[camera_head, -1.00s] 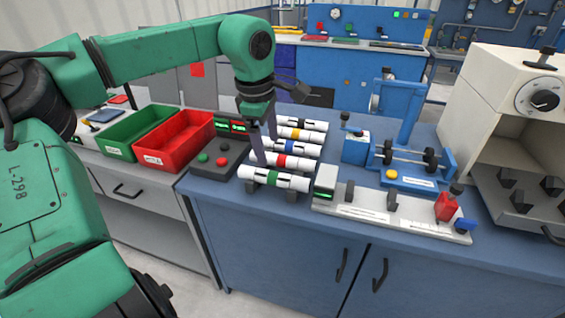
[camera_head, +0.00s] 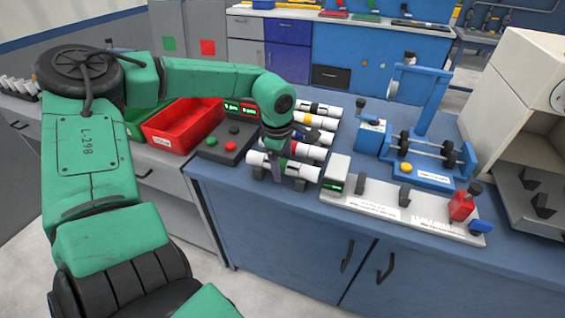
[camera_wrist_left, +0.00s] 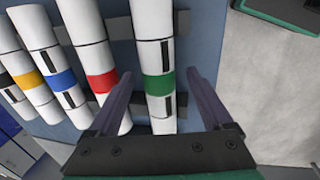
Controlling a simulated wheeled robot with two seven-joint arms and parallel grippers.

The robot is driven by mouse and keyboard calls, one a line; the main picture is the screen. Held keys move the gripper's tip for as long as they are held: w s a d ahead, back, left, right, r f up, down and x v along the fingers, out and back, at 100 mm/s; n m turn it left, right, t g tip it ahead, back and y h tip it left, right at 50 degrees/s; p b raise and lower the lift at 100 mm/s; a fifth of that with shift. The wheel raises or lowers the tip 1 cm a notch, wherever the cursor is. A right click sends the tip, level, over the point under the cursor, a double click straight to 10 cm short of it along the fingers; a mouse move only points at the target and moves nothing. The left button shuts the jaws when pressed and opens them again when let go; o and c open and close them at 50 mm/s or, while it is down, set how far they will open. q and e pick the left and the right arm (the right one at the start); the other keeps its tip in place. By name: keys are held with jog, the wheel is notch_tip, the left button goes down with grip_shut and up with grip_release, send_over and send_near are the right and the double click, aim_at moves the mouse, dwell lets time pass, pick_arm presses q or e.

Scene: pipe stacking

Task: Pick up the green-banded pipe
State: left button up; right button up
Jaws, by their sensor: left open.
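The green-banded pipe (camera_wrist_left: 157,86) is white with a green band and lies on a dark rack on the blue bench. In the head view the pipe (camera_head: 257,160) is nearest the bench's front edge, partly hidden by my left gripper (camera_head: 278,172). In the left wrist view my left gripper (camera_wrist_left: 158,95) is open, with one finger on each side of the pipe near its green band. Whether the fingers touch the pipe, I cannot tell. My right gripper is not in view.
Red (camera_wrist_left: 102,83), blue (camera_wrist_left: 63,80) and yellow-banded (camera_wrist_left: 31,81) pipes lie beside it. A button box (camera_head: 226,143) and red bin (camera_head: 182,127) stand to the left. A grey fixture (camera_head: 390,205) stands to the right.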

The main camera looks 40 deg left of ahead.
aim_at(283, 161)
pick_arm(q)
jog(key=shift+w+f, duration=0.1)
jog(key=shift+w, duration=0.05)
grip_shut()
notch_tip(283, 161, up, 20)
dwell(0.3)
